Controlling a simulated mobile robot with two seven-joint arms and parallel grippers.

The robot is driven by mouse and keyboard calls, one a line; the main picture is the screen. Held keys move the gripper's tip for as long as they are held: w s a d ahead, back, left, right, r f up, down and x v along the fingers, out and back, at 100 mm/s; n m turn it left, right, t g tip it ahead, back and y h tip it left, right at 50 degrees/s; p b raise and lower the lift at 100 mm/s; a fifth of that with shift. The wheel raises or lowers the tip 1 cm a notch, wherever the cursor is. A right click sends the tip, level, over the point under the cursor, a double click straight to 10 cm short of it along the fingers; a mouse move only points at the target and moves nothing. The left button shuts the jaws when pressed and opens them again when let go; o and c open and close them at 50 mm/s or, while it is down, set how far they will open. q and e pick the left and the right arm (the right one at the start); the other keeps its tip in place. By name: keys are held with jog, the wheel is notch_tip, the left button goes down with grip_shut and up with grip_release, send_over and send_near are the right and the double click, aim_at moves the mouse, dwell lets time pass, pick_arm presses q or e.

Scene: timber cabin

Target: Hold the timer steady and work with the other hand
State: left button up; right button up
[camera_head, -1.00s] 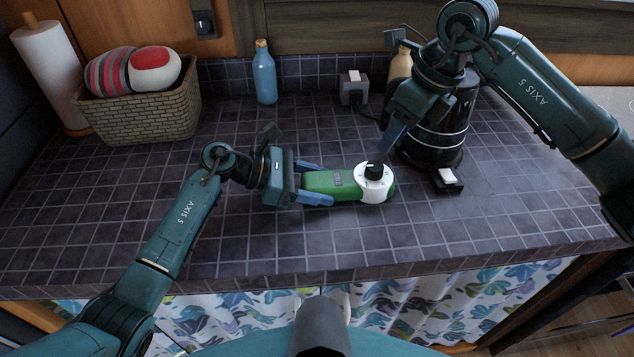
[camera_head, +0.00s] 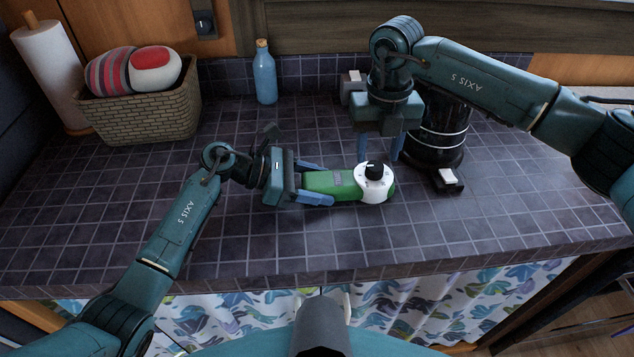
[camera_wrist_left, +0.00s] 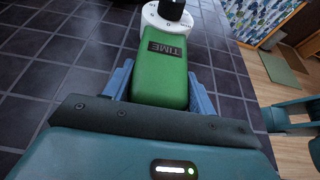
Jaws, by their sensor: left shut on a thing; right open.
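The timer (camera_head: 335,184) lies on the tiled counter, a green body with a white dial plate and a black knob (camera_head: 374,171) at its right end. In the left wrist view the green body (camera_wrist_left: 161,75) carries a "TIME" label, and the black knob is cut by the top edge. My left gripper (camera_head: 318,183) is shut on the green body from the left, one blue finger on each side. My right gripper (camera_head: 378,150) is open, pointing down above and just behind the knob. I cannot tell whether its fingers touch the knob.
A black cylindrical appliance (camera_head: 447,135) stands close behind my right gripper, with a small black box with a white top (camera_head: 448,180) before it. A blue bottle (camera_head: 264,75), a wicker basket (camera_head: 140,116) and a paper roll (camera_head: 50,65) stand at the back left. The front counter is clear.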

aim_at(376, 165)
jog(key=shift+f, duration=1.75)
jog(key=c, duration=0.7)
jog(key=shift+m, duration=1.5)
jog(key=shift+r+m, duration=0.1)
jog(key=shift+m, duration=1.3)
jog(key=shift+m, duration=1.5)
